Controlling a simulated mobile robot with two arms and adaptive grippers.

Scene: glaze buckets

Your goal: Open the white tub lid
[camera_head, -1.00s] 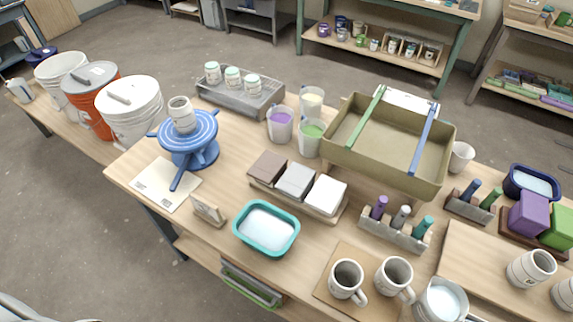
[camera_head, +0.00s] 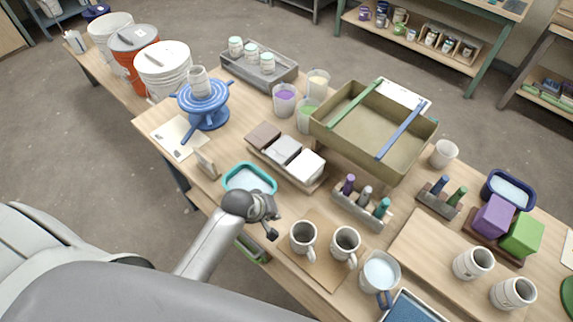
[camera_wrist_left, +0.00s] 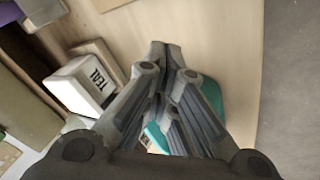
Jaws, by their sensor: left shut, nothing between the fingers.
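Two white tubs stand at the far left of the table in the head view. The nearer white tub (camera_head: 165,80) has a white lid (camera_head: 162,57) lying flat on top with a grip across it. The farther white tub (camera_head: 108,42) is partly behind an orange bucket (camera_head: 138,68) with a grey lid. My left gripper (camera_head: 272,225) is over the front edge of the table by the teal basin, well to the right of the tubs. In the left wrist view its fingers (camera_wrist_left: 166,60) are together and empty. My right gripper is not in view.
A blue banding wheel (camera_head: 208,112) with a cup on it stands right of the nearer white tub. The teal basin (camera_head: 262,170), two mugs (camera_head: 303,236) and several label blocks lie near my left gripper. Clear floor lies in front of the table's left part.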

